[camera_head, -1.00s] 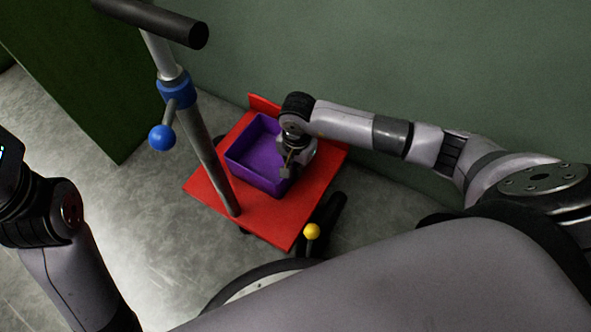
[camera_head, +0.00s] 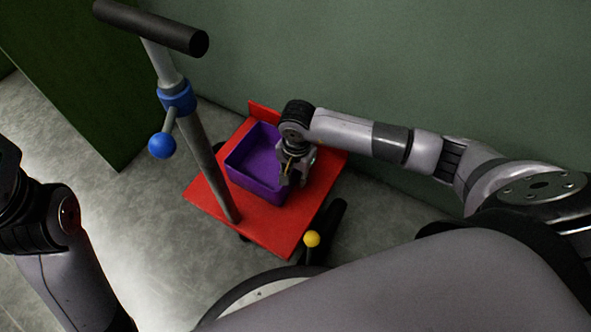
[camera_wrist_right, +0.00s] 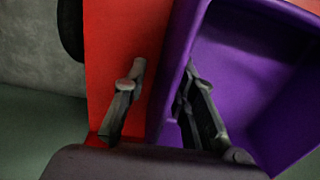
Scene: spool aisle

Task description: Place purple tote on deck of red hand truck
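The purple tote (camera_head: 240,176) sits upright and looks empty on the deck of the red hand truck (camera_head: 278,232). My right gripper (camera_head: 291,180) is at the tote's right-hand wall. In the right wrist view my right gripper (camera_wrist_right: 164,68) is open, with one finger inside the purple tote (camera_wrist_right: 250,75) and the other outside, over the red deck (camera_wrist_right: 118,40). The tote wall passes between the fingers, and a gap shows between the outer finger and the wall. My left arm shows at the left edge of the head view, but its gripper is out of frame.
The hand truck has a grey post with a blue collar, a blue ball knob (camera_head: 162,145) and a black handle (camera_head: 150,25). A yellow ball (camera_head: 312,239) is near the deck's front corner. A green wall (camera_head: 400,70) stands close behind; grey floor is clear at left.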

